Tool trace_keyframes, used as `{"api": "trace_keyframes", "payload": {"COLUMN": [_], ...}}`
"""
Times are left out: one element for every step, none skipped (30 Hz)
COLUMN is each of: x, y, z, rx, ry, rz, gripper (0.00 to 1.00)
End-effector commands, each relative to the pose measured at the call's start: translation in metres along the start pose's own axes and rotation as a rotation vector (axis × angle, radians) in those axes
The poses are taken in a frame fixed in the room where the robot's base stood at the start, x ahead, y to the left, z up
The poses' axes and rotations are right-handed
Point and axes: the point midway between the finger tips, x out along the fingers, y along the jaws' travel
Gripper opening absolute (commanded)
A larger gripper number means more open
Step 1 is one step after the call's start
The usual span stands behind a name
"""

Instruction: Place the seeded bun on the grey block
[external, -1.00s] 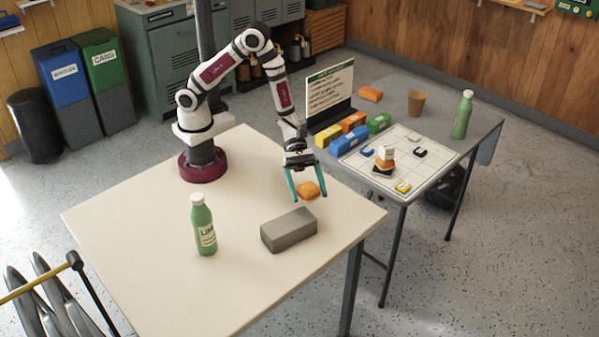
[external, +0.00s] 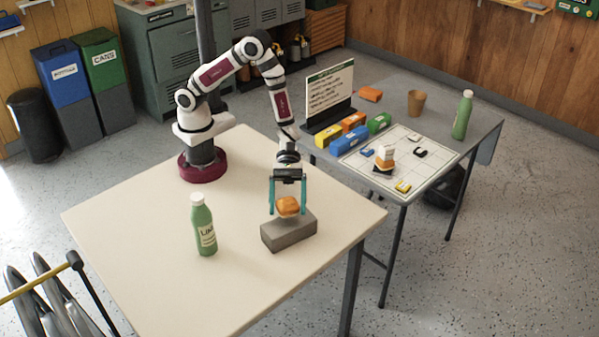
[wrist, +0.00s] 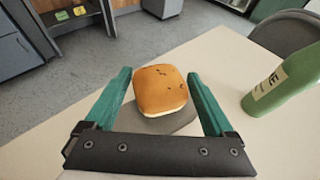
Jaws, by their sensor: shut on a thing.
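The seeded bun (external: 288,205) is golden brown with a pale underside. My gripper (external: 287,211) points down with its two teal fingers on either side of the bun, shut on it. The grey block (external: 289,236) lies on the cream table, and the bun is over its top. I cannot tell whether the bun touches it. In the wrist view the bun (wrist: 160,90) sits between the fingers of my gripper (wrist: 159,74) and hides much of the grey block (wrist: 165,124) beneath.
A green bottle (external: 203,225) stands upright on the cream table (external: 140,232), left of the block; it also shows at right in the wrist view (wrist: 285,82). A second table with coloured boxes, a cup and another bottle (external: 462,115) stands at the right.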

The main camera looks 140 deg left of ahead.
Motion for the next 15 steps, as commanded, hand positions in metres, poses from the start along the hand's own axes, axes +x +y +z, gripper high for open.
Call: {"api": "trace_keyframes", "payload": {"x": [0.002, 0.005, 0.008, 0.011, 0.012, 0.014, 0.015, 0.015, 0.015, 0.015, 0.015, 0.015, 0.015, 0.015, 0.015], "y": [0.002, 0.002, 0.002, 0.001, 0.002, 0.002, 0.002, 0.002, 0.002, 0.002, 0.002, 0.002, 0.002, 0.002, 0.002], "z": [-0.008, -0.014, -0.022, -0.028, -0.032, -0.036, -0.038, -0.038, -0.038, -0.038, -0.038, -0.038, -0.038, -0.038, -0.039], "rx": [-0.003, -0.005, -0.004, -0.005, -0.004, -0.004, -0.003, -0.002, -0.001, 0.0, 0.0, 0.0, 0.0, -0.001, -0.001], "ry": [0.001, 0.001, 0.001, 0.001, 0.001, 0.001, 0.0, 0.0, 0.0, 0.0, 0.0, 0.0, 0.0, 0.0, 0.0], "rz": [-0.001, -0.002, -0.003, -0.004, -0.003, -0.002, -0.002, -0.001, -0.001, -0.001, -0.001, -0.001, -0.001, -0.001, -0.001], "gripper": [0.33, 0.33, 0.33, 0.33, 0.33, 0.33, 0.33, 0.33, 0.33, 0.33, 0.33, 0.33, 0.33, 0.33, 0.33]}}
